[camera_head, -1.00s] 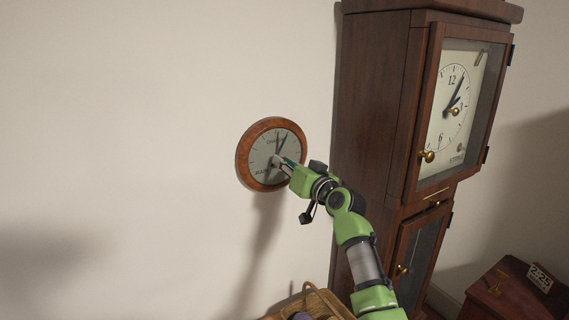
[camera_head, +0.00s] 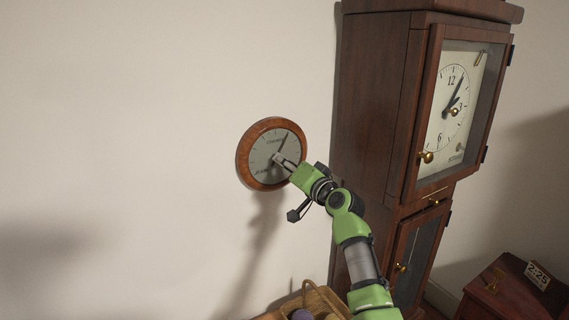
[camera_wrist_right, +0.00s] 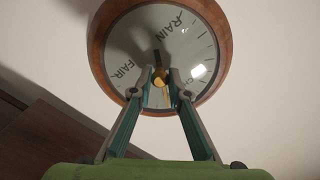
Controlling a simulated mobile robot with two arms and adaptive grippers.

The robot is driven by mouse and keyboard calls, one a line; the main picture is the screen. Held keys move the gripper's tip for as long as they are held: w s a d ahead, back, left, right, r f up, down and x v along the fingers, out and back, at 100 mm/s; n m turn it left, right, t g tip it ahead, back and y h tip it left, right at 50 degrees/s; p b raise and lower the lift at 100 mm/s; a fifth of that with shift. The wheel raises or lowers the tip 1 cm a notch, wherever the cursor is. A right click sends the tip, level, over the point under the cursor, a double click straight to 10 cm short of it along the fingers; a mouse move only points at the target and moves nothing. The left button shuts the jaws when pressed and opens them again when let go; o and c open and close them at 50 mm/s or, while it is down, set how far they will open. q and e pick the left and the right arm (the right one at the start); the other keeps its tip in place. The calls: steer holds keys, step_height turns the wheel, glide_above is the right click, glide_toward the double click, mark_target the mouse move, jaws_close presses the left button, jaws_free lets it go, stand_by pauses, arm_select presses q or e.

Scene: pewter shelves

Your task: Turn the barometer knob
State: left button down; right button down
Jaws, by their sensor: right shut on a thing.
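The barometer (camera_head: 243,163) is a round wooden-rimmed dial on the pale wall, left of the tall clock. It also fills the top of the right wrist view (camera_wrist_right: 222,38), where the words RAIN and FAIR show on its face. A small brass knob (camera_wrist_right: 159,92) sits at the dial's middle. My right gripper (camera_wrist_right: 160,76) has its two fingertips at the knob, one on each side, shut on it. In the head view the right gripper (camera_head: 279,160) reaches the dial's centre from the lower right. My left gripper is not in view.
A tall dark wooden clock (camera_head: 375,110) stands close to the right of my right arm. A wooden box or basket (camera_head: 318,299) with a handle is below. A small cabinet (camera_head: 510,300) bearing a number card (camera_head: 537,276) is at the lower right. The wall left of the barometer is clear.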

steer(key=c, duration=1.9)
jaws_free()
steer(key=v, duration=1.2)
steer(key=shift+f, duration=0.1)
